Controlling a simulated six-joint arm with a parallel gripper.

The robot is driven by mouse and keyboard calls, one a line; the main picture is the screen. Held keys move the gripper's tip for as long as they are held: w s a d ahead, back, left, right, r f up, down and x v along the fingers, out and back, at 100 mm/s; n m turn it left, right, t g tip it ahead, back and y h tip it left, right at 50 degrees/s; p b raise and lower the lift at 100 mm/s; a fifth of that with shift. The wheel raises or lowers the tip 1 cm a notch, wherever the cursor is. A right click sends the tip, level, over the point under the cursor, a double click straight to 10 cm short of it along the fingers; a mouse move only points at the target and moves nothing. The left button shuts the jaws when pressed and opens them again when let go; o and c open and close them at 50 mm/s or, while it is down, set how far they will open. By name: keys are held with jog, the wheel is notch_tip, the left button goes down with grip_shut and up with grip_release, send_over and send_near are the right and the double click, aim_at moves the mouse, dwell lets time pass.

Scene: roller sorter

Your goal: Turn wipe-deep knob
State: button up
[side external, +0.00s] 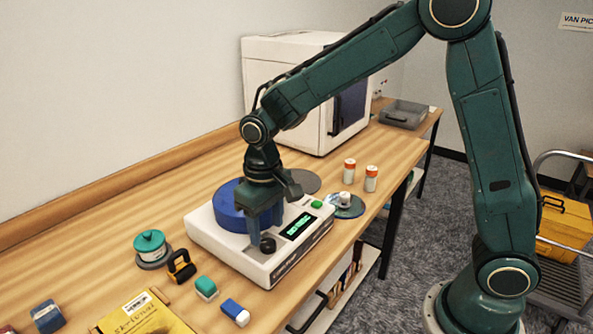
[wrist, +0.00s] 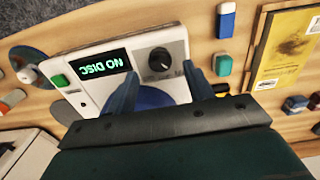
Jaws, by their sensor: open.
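The white machine (side external: 215,240) sits on the wooden bench with a blue round lid (side external: 228,205), a black knob (side external: 267,244), a lit display (side external: 298,225) and a green button (side external: 317,204). In the wrist view the display (wrist: 95,66) reads "NO DISC" upside down. My gripper (side external: 262,232) points down over the machine's front part, close to the knob. I cannot tell whether the fingertips are level with the knob. The knob's wording is unreadable.
A white box (side external: 290,85) stands behind.

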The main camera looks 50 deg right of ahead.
aim_at(268, 242)
notch_tip(268, 242, up, 10)
jog(key=shift+r, duration=0.15)
dwell(0.3)
jog(key=s+d+r+t, duration=0.1)
jog(key=s+d, duration=0.3)
jog(key=s, duration=0.6)
jog(key=s+d+r+t, duration=0.2)
jog(key=s+d+t, duration=0.2)
jog(key=s, duration=0.7)
jog(key=shift+s+d+r+t, duration=0.25)
jog(key=shift+d+r+t, duration=0.05)
jog(key=shift+d, duration=0.3)
